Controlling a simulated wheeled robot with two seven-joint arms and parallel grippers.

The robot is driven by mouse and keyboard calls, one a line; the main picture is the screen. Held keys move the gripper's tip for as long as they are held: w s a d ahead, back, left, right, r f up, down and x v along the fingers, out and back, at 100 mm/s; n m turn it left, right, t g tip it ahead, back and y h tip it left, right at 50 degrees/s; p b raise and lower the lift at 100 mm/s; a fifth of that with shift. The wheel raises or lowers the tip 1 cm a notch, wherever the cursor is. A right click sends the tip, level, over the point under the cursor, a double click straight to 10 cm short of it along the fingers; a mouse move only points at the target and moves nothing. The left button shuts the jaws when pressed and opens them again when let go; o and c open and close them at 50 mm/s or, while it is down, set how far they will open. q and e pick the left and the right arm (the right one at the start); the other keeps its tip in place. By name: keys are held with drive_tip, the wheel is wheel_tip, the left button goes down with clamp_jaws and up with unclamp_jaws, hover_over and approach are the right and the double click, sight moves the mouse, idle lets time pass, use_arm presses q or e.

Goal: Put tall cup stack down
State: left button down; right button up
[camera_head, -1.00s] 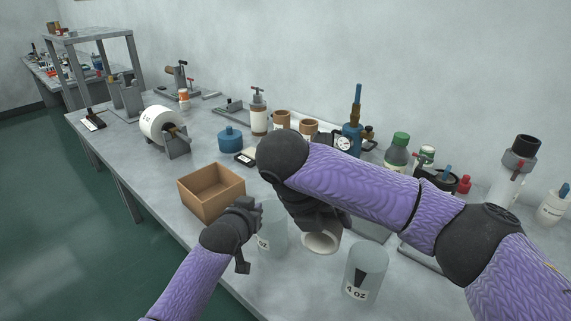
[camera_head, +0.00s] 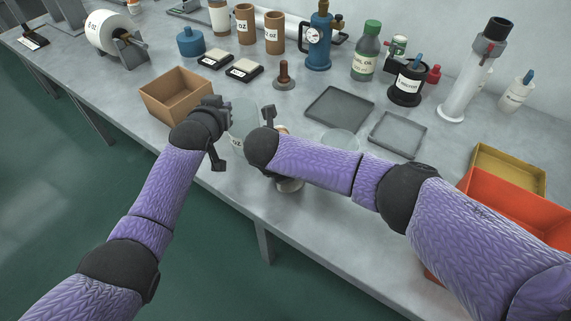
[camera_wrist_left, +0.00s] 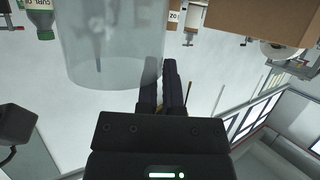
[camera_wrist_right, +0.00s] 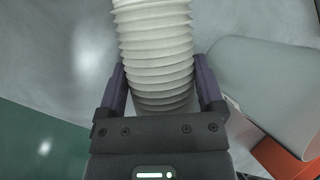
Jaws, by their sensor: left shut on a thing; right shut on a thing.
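The tall stack of white nested cups (camera_wrist_right: 153,28) has a ribbed side in the right wrist view. My right gripper (camera_wrist_right: 160,72) is shut around it, a finger on each side. In the head view my right arm hides most of the stack, and only its pale end (camera_head: 290,186) shows below the wrist. My left gripper (camera_head: 224,108) is at a clear cup (camera_head: 243,122) near the table's front edge. In the left wrist view its fingers (camera_wrist_left: 160,70) are close together at the clear cup's wall (camera_wrist_left: 100,45), shut on it.
Another clear cup (camera_head: 340,141) stands just right of the stack. A cardboard box (camera_head: 177,97) is left of my left gripper. Grey trays (camera_head: 340,108), bottles and a red bin (camera_head: 515,205) stand behind and right. Some bare table lies in front of the trays.

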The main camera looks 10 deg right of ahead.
drive_tip(key=shift+f, duration=0.2)
drive_tip(key=o, duration=1.1)
drive_tip(key=shift+o, duration=0.2)
drive_tip(key=shift+r, duration=0.2)
drive_tip(key=s+a+r+m+y, duration=0.1)
drive_tip(key=s+a+r+m, duration=0.15)
drive_tip(key=r+m, duration=0.4)
drive_tip(key=s+a+r+m+y, duration=0.1)
drive_tip(key=s+a+r+m, duration=0.15)
drive_tip(key=r+m, duration=0.4)
drive_tip(key=d+f+m, duration=0.1)
drive_tip(key=d+m, duration=0.1)
drive_tip(key=m, duration=0.9)
drive_tip(key=d+f+m+y, duration=0.1)
drive_tip(key=d+f+m, duration=0.1)
drive_tip(key=m, duration=1)
drive_tip(key=shift+s+d+f, duration=0.15)
drive_tip(key=shift+d+f, duration=0.05)
drive_tip(key=shift+d, duration=0.55)
drive_tip(key=shift+m, duration=0.3)
drive_tip(key=x, duration=1.2)
drive_tip(key=shift+w+a+r, duration=0.15)
drive_tip(key=shift+w+a, duration=0.1)
drive_tip(key=shift+a, duration=0.05)
